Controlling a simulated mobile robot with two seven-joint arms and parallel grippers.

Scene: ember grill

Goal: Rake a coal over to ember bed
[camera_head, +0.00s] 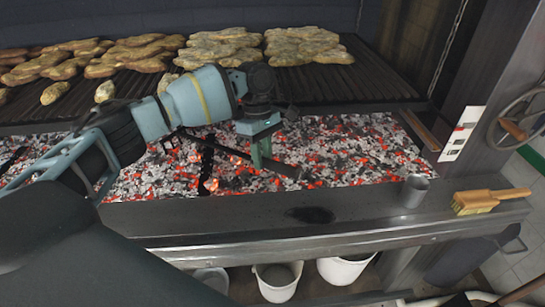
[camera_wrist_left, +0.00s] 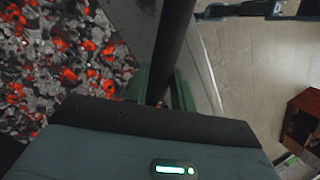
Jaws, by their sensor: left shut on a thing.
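My left gripper (camera_head: 262,155) is above the coals, its green fingers shut on a dark rod, which looks like the rake's handle (camera_head: 228,151). The rod also runs between the fingers (camera_wrist_left: 160,92) in the left wrist view (camera_wrist_left: 175,35). A dark, jagged piece (camera_head: 206,165) lies across the coals left of the gripper; I cannot tell whether it is the rake's head. The ember bed (camera_head: 355,150) is a wide layer of grey and glowing red coals, also in the left wrist view (camera_wrist_left: 60,60). No single coal stands apart. My right gripper is not recognisable in either view.
A grate (camera_head: 375,85) with several flat breads (camera_head: 305,45) lies behind the coals. White buckets (camera_head: 277,285) stand below. A handwheel (camera_head: 522,122) is at right.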

